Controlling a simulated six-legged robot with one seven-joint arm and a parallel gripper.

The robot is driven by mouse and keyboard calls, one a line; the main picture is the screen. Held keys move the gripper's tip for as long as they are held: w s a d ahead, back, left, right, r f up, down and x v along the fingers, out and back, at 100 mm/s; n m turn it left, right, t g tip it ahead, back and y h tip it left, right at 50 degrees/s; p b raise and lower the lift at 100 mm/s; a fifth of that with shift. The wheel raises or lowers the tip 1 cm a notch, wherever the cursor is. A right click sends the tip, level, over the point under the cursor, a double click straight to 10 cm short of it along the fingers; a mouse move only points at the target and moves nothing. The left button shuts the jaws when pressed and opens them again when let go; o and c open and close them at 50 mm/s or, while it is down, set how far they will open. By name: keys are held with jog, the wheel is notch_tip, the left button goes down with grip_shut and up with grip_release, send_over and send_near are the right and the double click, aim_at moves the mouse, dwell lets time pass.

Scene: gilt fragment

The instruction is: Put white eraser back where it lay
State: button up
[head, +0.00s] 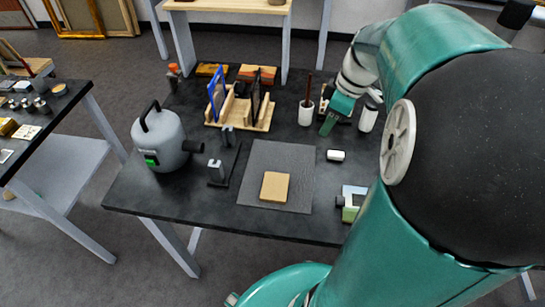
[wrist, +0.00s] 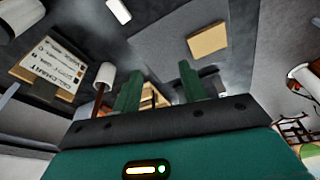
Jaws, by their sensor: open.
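The white eraser (head: 336,155) lies on the dark table, just right of the grey mat (head: 262,150). It appears to be the small white block (wrist: 118,11) at the top edge of the wrist view. My gripper (head: 330,118) hangs above the table, behind the eraser and apart from it. In the wrist view its two green fingers (wrist: 158,80) stand apart with nothing held between them. A tan block (head: 275,187) lies on the mat, and it also shows in the wrist view (wrist: 207,40).
A white cup with a brown handle (head: 306,113) stands left of my gripper; a white jar (head: 368,118) stands right. A wooden rack (head: 263,122) holds upright panels. A grey canister (head: 160,140) is at left. A small white-green item (head: 351,205) lies near the front.

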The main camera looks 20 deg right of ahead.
jog(key=s+a+r+m+t, duration=0.1)
jog(key=s+a+m, duration=0.1)
jog(key=a, duration=0.4)
jog(key=s+a+r+m+t+h, duration=0.1)
jog(key=s+a+r+m, duration=0.1)
jog(key=a, duration=0.5)
jog(key=s+a+r+m+t, duration=0.1)
jog(key=s+a+m, duration=0.3)
jog(key=a, duration=0.3)
jog(key=shift+s+r+h, duration=0.35)
jog(key=shift+s+h, duration=0.05)
